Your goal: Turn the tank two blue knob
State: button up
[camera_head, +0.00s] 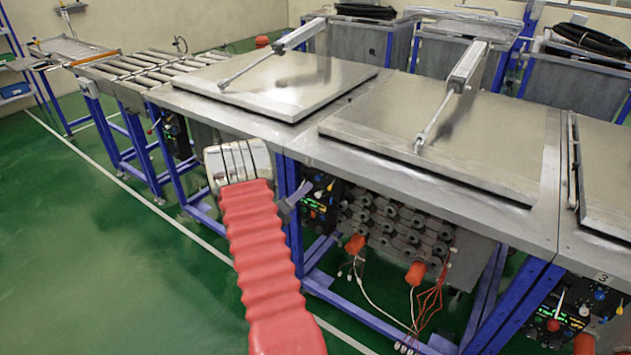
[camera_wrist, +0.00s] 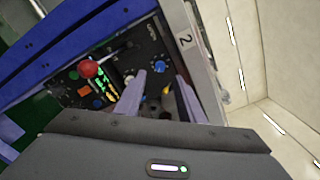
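The tank two control panel (camera_wrist: 110,75) fills the middle of the wrist view, with a "2" label (camera_wrist: 186,41) on the frame beside it. A blue knob (camera_wrist: 158,66) sits just beyond and between the fingertips of my gripper (camera_wrist: 160,76). The two lavender fingers are apart, with no visible contact on the knob. In the head view my gripper (camera_head: 292,198) is in front of the panel (camera_head: 318,200), and the knob there is too small to make out surely.
A red knob (camera_wrist: 89,69), a yellow knob (camera_wrist: 166,88) and other small blue knobs are close by on the panel. A blue frame beam (camera_wrist: 75,38) runs along it. In the head view, the tank two lid (camera_head: 440,125) is shut above, and green floor is open at left.

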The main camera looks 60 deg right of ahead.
aim_at(318, 179)
jog(key=d, duration=0.2)
jog(key=s+d, duration=0.1)
jog(key=d, duration=0.5)
jog(key=shift+s, duration=0.15)
grip_shut()
jog(key=shift+s+d, duration=0.15)
jog(key=shift+d, duration=0.15)
jog(key=shift+w+a, duration=0.2)
jog(key=shift+a, duration=0.1)
